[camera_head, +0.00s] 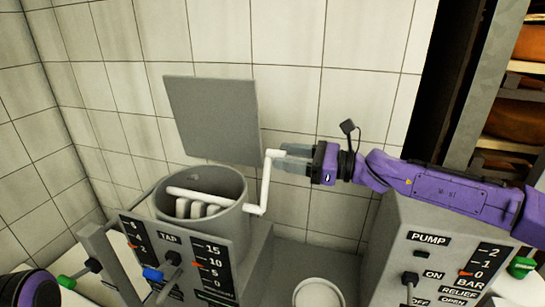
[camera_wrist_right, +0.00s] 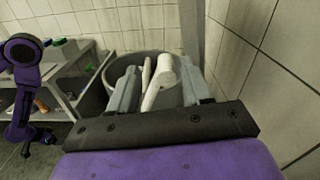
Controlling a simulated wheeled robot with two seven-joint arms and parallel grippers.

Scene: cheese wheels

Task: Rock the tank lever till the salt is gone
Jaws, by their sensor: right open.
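The tank (camera_head: 232,222) is a grey open drum, with white paddle bars (camera_head: 200,194) inside. I cannot make out any salt. The white cranked lever (camera_head: 264,184) rises from the tank's right side, its handle at the top. My right gripper (camera_head: 284,159) comes from the right with its fingers at that handle. In the right wrist view the open gripper (camera_wrist_right: 157,72) has white rods between its two grey fingers, and the tank rim (camera_wrist_right: 94,100) lies beyond. Contact with the handle cannot be told.
A tap panel (camera_head: 185,262) with scales and a blue-tipped lever stands before the tank. A grey plate (camera_head: 212,119) stands behind it. A pump panel (camera_head: 440,258) is under my right arm. A white round vessel (camera_head: 318,291) sits between. Shelves with cheese wheels (camera_head: 508,120) stand right.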

